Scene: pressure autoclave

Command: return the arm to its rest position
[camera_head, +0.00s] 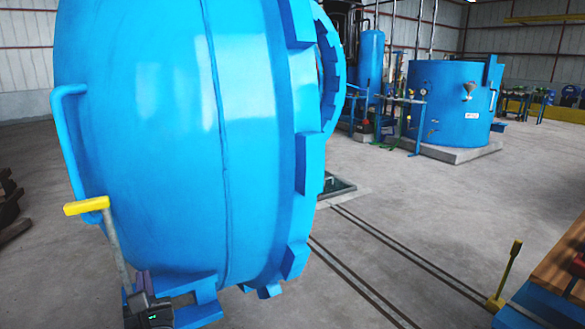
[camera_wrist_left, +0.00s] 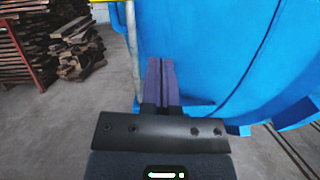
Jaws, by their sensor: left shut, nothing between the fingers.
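My left gripper (camera_head: 143,281) is low at the left of the head view, in front of the lower part of the big blue domed autoclave door (camera_head: 165,130). In the left wrist view its two purple fingers (camera_wrist_left: 161,72) are shut together with nothing between them. The door fills the right of that view (camera_wrist_left: 215,50). A grey lever with a yellow grip (camera_head: 87,205) rises just beside the gripper; its grey rod (camera_wrist_left: 133,50) stands left of the fingers. I cannot tell whether they touch. My right gripper is in neither view.
A blue bar handle (camera_head: 68,140) is on the door's left. Floor rails (camera_head: 365,255) run to the right of the door. A yellow-topped post (camera_head: 508,272) and wooden planks (camera_head: 560,260) are at the right. Stacked wood (camera_wrist_left: 75,45) lies at the left. Concrete floor between is clear.

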